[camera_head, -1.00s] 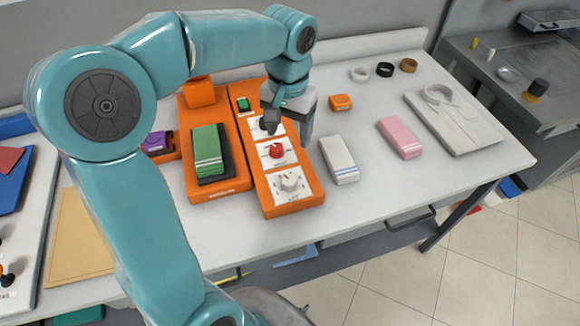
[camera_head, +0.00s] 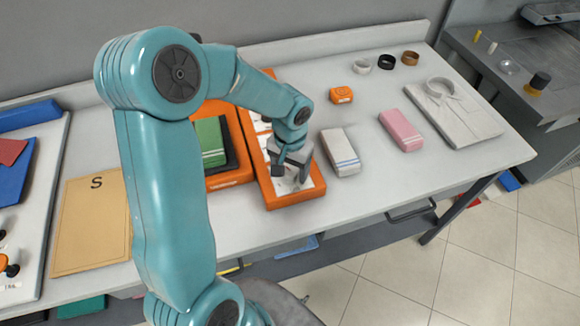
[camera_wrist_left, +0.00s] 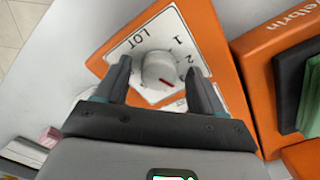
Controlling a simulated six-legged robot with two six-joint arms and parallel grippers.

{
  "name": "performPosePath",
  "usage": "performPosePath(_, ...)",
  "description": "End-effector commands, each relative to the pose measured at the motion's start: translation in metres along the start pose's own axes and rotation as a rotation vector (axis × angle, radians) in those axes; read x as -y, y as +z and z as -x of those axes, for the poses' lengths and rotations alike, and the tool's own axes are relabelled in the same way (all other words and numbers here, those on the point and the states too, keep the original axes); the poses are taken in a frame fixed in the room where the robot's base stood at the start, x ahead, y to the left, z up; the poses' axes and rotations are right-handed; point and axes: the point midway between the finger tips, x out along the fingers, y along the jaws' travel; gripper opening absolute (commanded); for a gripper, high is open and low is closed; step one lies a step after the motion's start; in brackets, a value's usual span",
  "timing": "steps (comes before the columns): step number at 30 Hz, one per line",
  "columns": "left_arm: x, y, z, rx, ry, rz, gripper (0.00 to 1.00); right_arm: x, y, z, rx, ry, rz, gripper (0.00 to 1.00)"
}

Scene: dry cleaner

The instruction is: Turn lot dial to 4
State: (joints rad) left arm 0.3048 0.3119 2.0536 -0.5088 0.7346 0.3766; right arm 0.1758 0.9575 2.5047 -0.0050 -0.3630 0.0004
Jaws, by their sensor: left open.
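The lot dial (camera_wrist_left: 158,70) is a pale round knob with a red mark, on a white plate lettered LOT in the wrist view. The digits 1 and 2 show beside it; the red mark lies low on the knob, and the number it points to is hidden. The plate sits at the near end of an orange panel (camera_head: 290,200). My left gripper (camera_wrist_left: 158,66) is open, with one dark finger on each side of the knob; I cannot tell whether they touch it. In the head view the left gripper (camera_head: 288,166) covers most of the dial. My right gripper is out of view.
A green folded cloth (camera_head: 211,141) on a dark pad lies left of the panel. White (camera_head: 340,151) and pink (camera_head: 401,130) folded cloths, a small orange block (camera_head: 340,95) and a folded shirt (camera_head: 455,112) lie to the right. The table's front edge is close.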

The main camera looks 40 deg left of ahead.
Motion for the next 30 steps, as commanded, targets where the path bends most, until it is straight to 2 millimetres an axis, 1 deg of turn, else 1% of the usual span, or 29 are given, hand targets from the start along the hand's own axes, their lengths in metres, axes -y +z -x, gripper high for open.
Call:
performPosePath(6,0.0003,-0.0006,-0.0002,-0.001,0.0,0.0,0.68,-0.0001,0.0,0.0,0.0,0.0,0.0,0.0)
performPosePath(8,0.0003,-0.0005,-0.0001,-0.001,0.0,0.0,0.49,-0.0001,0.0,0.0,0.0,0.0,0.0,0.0)
performPosePath(9,0.0003,-0.0005,-0.0001,-0.001,0.0,0.0,0.36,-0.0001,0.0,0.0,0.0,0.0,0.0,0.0)
performPosePath(11,0.0003,-0.0005,0.0,-0.001,0.0,0.0,0.16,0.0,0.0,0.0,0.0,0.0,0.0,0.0)
performPosePath(12,0.0003,-0.0006,0.0,-0.001,0.0,0.0,0.12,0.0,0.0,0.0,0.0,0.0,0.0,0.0)
performPosePath(18,0.0004,-0.0006,0.0,-0.001,0.0,-0.008,0.12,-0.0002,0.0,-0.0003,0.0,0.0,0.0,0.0)
performPosePath(23,0.0004,-0.0006,-0.0002,-0.001,0.0,-0.052,0.12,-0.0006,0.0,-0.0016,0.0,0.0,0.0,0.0)
performPosePath(30,0.0005,-0.0011,-0.0001,-0.003,-0.001,-0.209,0.12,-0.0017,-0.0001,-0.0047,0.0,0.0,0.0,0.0)
